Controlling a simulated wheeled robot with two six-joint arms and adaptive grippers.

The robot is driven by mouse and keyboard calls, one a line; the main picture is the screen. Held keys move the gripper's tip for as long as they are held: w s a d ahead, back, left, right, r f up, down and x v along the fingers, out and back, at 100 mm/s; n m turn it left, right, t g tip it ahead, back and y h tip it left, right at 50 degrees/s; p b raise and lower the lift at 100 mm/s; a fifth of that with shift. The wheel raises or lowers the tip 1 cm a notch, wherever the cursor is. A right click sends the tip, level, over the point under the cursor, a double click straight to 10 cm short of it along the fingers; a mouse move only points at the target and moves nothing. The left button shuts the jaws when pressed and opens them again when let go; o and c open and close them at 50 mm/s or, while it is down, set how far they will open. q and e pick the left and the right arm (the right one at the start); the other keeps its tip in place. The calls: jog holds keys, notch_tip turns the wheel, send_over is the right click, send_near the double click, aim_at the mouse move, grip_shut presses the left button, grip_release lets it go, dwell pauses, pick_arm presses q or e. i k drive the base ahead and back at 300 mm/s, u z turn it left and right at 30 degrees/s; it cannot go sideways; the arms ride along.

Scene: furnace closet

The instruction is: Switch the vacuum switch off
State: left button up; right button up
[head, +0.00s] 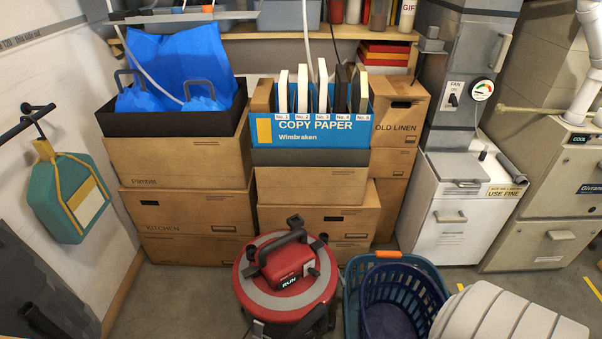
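The vacuum (287,277) is a round red canister with a grey ring on top, standing on the floor at the bottom middle of the head view. A dark handle (280,242) arches over its red motor housing. White lettering that reads RUN (289,284) is on the housing's front. A small dark lever or knob (313,271) sits at the housing's right side and looks like the switch; its position is too small to tell. Neither of my grippers can be made out in this view.
Blue and purple baskets (412,290) and a pale ribbed object (510,318) stand close right of the vacuum. Stacked cardboard boxes (190,213) are behind it. A separate FAN switch (453,96) is on the grey duct. Floor is free left of the vacuum.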

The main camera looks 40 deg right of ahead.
aim_at(314, 272)
jog(key=z, duration=1.15)
